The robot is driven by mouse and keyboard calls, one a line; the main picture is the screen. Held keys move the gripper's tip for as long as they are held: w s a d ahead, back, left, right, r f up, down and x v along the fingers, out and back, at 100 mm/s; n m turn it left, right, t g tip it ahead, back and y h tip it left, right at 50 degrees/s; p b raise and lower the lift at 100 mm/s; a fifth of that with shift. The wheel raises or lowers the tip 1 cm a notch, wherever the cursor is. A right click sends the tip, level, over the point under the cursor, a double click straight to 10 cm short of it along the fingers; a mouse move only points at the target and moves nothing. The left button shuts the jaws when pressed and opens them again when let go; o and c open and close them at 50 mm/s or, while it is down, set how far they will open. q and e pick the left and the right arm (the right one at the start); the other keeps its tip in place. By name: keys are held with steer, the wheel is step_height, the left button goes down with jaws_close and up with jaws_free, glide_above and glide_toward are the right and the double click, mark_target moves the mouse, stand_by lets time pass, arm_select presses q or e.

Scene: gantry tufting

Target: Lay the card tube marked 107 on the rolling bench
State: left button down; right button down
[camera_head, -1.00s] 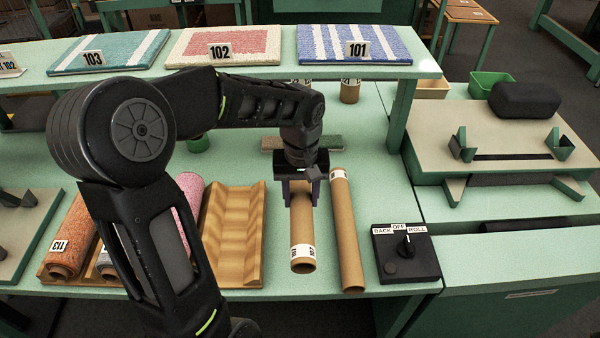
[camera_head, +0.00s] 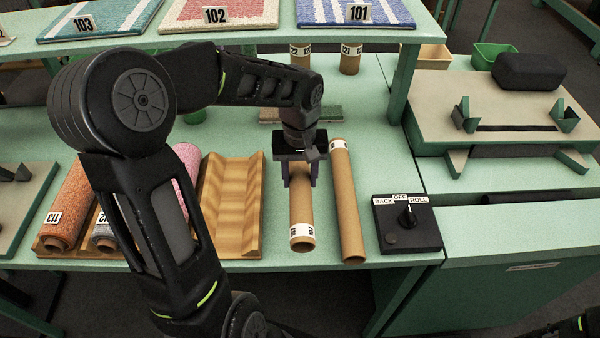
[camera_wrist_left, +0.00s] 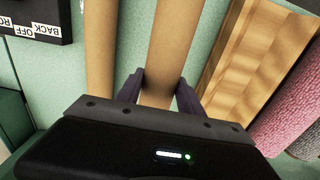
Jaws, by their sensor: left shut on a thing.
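My left gripper (camera_head: 300,180) is shut across a brown card tube (camera_head: 301,215), with a finger on each side, as the left wrist view (camera_wrist_left: 158,92) also shows. The tube points toward me; its near-end label is too small to read. I cannot tell whether it rests on the green table or is just clear of it. A longer card tube (camera_head: 347,205) lies close on its right, with an unreadable label at its far end. A beige bench top (camera_head: 430,105) with upright green brackets, possibly the rolling bench, stands at the right. My right gripper is out of view.
A wavy wooden rack (camera_head: 232,205) is left of the held tube. A control box marked BACK, OFF, ROLL (camera_head: 407,225) is on the right. A shelf with tufted samples (camera_head: 220,15) spans the back. Two upright tubes (camera_head: 350,60) stand beneath it.

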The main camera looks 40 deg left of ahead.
mark_target(300, 174)
arm_select(q)
steer(key=shift+f+b, duration=1.2)
steer(key=shift+f, duration=0.6)
steer(key=c, duration=0.7)
jaws_free()
steer(key=shift+o, duration=0.2)
steer(key=shift+r, duration=0.1)
steer(key=shift+r+b, duration=0.4)
steer(key=shift+r, duration=3.45)
